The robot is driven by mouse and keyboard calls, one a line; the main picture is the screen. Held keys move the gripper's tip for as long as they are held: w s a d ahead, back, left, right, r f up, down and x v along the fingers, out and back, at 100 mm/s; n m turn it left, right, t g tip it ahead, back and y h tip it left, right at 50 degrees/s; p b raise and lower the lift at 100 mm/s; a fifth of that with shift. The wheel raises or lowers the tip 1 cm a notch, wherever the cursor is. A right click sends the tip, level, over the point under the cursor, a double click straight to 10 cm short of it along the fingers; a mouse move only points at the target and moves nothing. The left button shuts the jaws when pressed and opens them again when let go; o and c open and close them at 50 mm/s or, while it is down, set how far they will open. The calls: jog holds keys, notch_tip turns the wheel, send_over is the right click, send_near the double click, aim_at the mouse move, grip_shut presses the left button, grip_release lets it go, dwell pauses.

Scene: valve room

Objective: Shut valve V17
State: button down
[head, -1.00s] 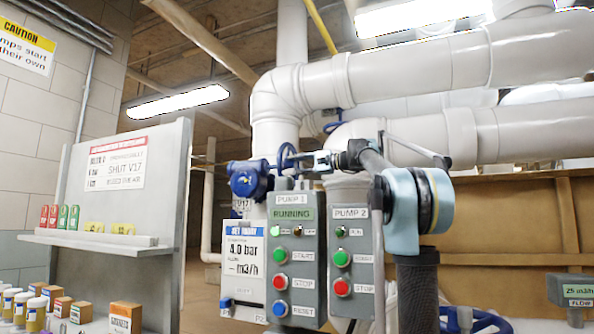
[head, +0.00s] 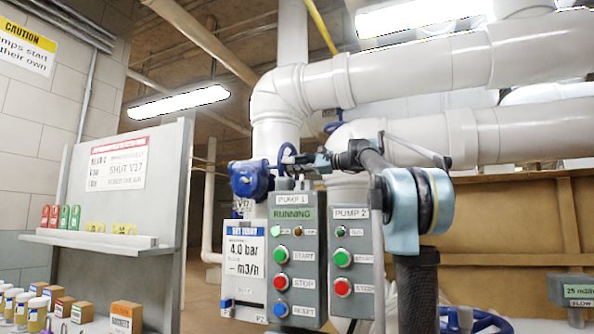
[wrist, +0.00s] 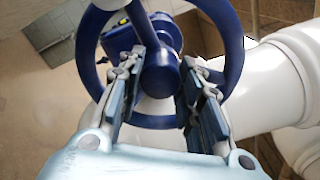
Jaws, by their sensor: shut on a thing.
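A blue valve (head: 248,180) sits on the white pipe left of the pump panels; the tag below it is too small to read now. Its blue handwheel (head: 286,156) shows edge-on in the head view. In the wrist view the handwheel (wrist: 233,45) faces me, with its round hub (wrist: 160,75) in the middle. My gripper (head: 308,162) is at the wheel. In the wrist view my gripper (wrist: 164,85) has one finger on each side of the hub, inside the rim, and is shut on the wheel. The exact contact is partly hidden by the fingers.
The Pump 1 box (head: 294,255), marked RUNNING, and the Pump 2 box (head: 352,255) stand just below my gripper. A display (head: 245,262) reads 4.0 bar. Large white pipes (head: 420,75) run above and behind my arm.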

jog(key=shift+w+d+f, duration=0.1)
jog(key=shift+f, duration=0.1)
jog(key=c, duration=1.1)
grip_release()
jog(key=v, duration=1.2)
